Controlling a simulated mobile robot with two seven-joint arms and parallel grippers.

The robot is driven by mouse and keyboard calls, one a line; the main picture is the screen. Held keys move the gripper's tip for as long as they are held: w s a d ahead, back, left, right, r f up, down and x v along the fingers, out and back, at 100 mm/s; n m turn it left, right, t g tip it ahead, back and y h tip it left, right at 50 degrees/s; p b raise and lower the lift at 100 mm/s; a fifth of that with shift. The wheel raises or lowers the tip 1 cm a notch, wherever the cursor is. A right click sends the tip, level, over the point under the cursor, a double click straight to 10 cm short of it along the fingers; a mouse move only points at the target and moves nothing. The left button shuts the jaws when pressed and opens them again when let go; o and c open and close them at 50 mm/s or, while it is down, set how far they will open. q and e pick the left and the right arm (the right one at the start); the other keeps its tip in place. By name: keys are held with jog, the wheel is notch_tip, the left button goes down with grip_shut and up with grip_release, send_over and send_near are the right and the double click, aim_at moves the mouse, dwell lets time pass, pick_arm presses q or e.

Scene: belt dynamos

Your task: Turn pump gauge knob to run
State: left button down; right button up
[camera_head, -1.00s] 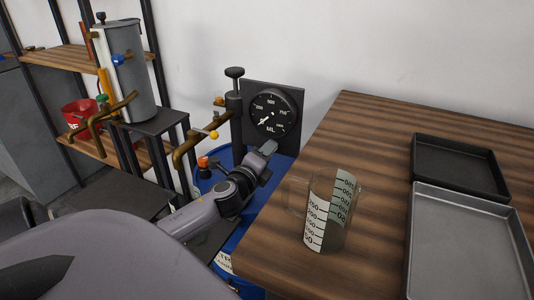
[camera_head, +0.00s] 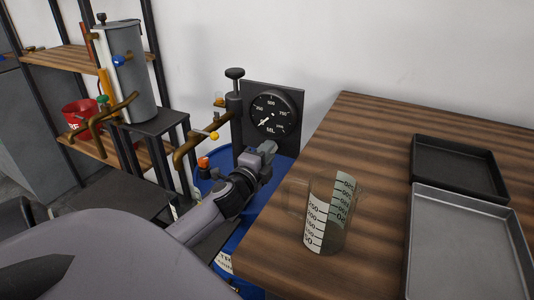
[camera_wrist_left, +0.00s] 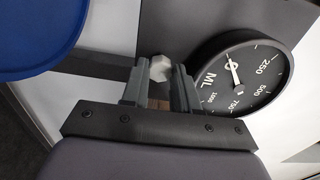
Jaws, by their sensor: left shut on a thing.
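The pump gauge (camera_head: 272,112) is a round black dial marked ML on a dark panel; its white needle points to the lower left in the head view. In the left wrist view the gauge (camera_wrist_left: 245,85) is at the right. A small pale grey faceted knob (camera_wrist_left: 158,66) shows between the fingertips of my left gripper (camera_wrist_left: 160,84). The gripper (camera_head: 266,153) is below the dial in the head view, shut on the knob, which it hides there. No run mark is readable. My right gripper is not in view.
A wooden table (camera_head: 390,125) to the right holds a clear measuring jug (camera_head: 328,215) and two trays, one black (camera_head: 458,143) and one grey (camera_head: 470,195). Brass pipes with a yellow-tipped valve (camera_head: 213,135) are left of the gauge. A blue drum (camera_head: 232,243) stands below.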

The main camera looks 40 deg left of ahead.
pick_arm(q)
jog(key=c, duration=0.8)
grip_release()
jog(key=shift+c, duration=0.2)
jog(key=v, duration=0.7)
jog(key=shift+s, duration=0.1)
